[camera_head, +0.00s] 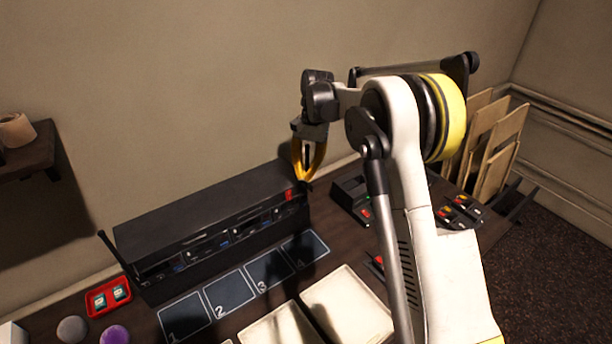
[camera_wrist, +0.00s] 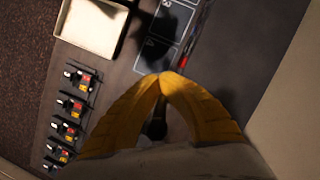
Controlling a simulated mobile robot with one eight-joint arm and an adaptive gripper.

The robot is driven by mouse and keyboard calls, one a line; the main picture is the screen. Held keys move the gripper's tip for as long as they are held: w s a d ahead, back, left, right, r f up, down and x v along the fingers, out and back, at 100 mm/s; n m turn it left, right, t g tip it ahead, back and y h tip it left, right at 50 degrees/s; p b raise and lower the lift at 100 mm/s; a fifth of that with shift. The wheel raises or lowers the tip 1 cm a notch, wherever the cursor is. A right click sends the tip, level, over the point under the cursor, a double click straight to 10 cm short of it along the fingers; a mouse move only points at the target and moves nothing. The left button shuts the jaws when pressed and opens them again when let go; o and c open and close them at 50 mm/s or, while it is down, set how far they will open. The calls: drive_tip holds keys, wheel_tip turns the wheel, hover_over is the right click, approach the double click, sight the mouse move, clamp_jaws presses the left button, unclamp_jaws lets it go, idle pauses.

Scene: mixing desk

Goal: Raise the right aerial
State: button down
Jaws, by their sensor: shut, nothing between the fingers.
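A black receiver unit (camera_head: 205,215) stands on the desk against the wall. Its left aerial (camera_head: 113,253) is a thin black rod tilted up and leftward at the left end. My gripper (camera_head: 305,177), with yellow fingers, points down at the unit's right end, its tips closed together. A small dark piece (camera_head: 308,187) shows right at the fingertips, where the right aerial would be; its pose is unclear. In the wrist view my gripper (camera_wrist: 164,80) is shut, with a dark rounded piece (camera_wrist: 156,129) seen through the gap behind the tips; I cannot tell what it is.
Numbered pads (camera_head: 229,293) and pale trays (camera_head: 346,306) lie before the unit. A black charger-like box (camera_head: 351,199) stands to its right. A red tray (camera_head: 109,297) is at the left. Several small devices (camera_wrist: 71,104) line the desk edge. Wall is close behind.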

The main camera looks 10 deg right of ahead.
drive_tip(key=c, duration=2.2)
unclamp_jaws()
drive_tip(key=shift+w+d, duration=0.1)
drive_tip(key=shift+d, duration=0.05)
drive_tip(key=o, duration=0.7)
drive_tip(key=shift+w+d+f, duration=0.1)
drive_tip(key=shift+w, duration=0.05)
drive_tip(key=v, duration=1.2)
